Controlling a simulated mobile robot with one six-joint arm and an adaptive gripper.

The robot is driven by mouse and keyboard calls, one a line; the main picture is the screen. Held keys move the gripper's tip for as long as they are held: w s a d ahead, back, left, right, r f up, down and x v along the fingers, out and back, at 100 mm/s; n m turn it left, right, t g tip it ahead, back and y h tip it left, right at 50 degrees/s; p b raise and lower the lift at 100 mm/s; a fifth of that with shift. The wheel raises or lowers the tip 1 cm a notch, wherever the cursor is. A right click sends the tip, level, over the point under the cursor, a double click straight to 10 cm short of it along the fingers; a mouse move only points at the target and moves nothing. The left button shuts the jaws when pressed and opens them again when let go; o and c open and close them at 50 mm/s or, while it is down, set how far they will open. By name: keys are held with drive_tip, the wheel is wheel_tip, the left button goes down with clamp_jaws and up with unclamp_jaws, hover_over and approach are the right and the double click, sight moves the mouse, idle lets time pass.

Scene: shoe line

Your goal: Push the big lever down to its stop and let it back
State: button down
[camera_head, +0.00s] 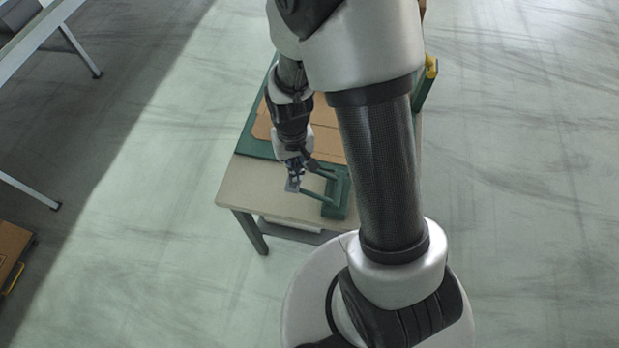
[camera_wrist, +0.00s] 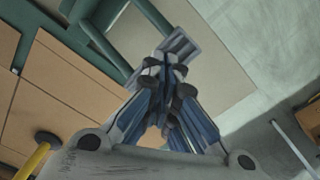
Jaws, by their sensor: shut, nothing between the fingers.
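The big lever appears as a dark green bar device (camera_head: 337,193) near the front corner of the table, with bars reaching left toward my gripper. In the wrist view, green bars (camera_wrist: 104,44) show at the upper left. My gripper (camera_head: 293,184) is at the left end of these bars, over the table's front part. In the wrist view, my gripper (camera_wrist: 178,46) has its fingers together with nothing between them. I cannot tell whether the fingertips touch the lever. My arm hides part of the device's surroundings in the head view.
The beige table (camera_head: 245,190) carries a green mat (camera_head: 249,139) with brown cardboard (camera_head: 327,147) on it. A yellow bar (camera_wrist: 32,160) with a dark end shows at the lower left of the wrist view. Open floor (camera_head: 150,230) lies left of the table.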

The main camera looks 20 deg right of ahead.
drive_tip(key=shift+s+f+b, duration=0.1)
drive_tip(key=shift+f+b, duration=1.35)
drive_tip(key=shift+f, duration=1.4)
drive_tip(key=shift+r, duration=0.1)
wheel_tip(320, 180, up, 12)
drive_tip(key=p, duration=0.9)
